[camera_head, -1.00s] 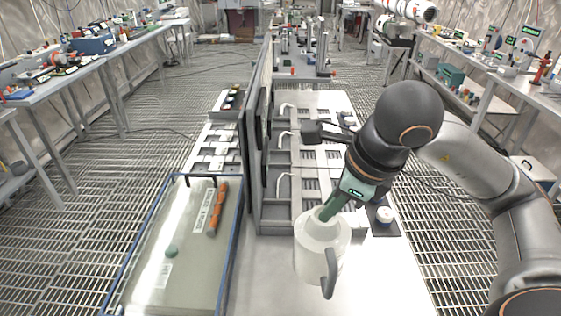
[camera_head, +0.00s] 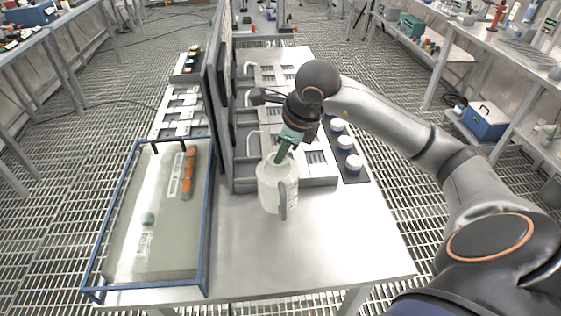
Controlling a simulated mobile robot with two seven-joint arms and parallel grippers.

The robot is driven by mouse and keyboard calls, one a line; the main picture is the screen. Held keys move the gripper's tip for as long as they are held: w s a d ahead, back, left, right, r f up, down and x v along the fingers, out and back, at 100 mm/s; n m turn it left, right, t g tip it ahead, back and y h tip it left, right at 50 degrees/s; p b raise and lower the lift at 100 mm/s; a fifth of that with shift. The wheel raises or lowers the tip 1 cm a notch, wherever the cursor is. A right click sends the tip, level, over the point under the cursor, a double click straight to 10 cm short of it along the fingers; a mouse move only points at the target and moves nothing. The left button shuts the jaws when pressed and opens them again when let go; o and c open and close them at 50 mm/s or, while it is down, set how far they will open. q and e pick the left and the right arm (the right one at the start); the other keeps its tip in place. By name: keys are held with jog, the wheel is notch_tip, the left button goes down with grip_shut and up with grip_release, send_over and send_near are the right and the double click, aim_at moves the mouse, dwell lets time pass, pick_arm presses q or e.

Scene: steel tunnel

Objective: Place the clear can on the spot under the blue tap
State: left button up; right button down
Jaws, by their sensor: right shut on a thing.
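The clear can (camera_head: 270,190), a whitish translucent vessel with a grey side handle, is upright in front of the near end of the tap station. My right gripper (camera_head: 284,158) is shut on the can at its top, reaching down from above. I cannot tell whether the can's base touches the table. White curved taps (camera_head: 250,136) stand in a row along the station's left panel. I cannot make out which one is blue, and the spot under it is not clear to see. My left gripper is out of view.
The steel table (camera_head: 330,240) is bare in front and to the right of the can. Several white jars (camera_head: 345,143) stand on a dark mat at right. A blue-framed glass case (camera_head: 120,225) stands left, beside the upright divider (camera_head: 222,110). Grated floor surrounds the table.

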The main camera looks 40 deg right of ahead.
jog(key=shift+w+d+f, duration=0.1)
jog(key=shift+w+f, duration=0.2)
jog(key=shift+f, duration=0.1)
jog(key=shift+w+d+f, duration=0.1)
jog(key=shift+w+f, duration=0.1)
jog(key=shift+f, duration=1.7)
jog(key=c, duration=0.9)
grip_release()
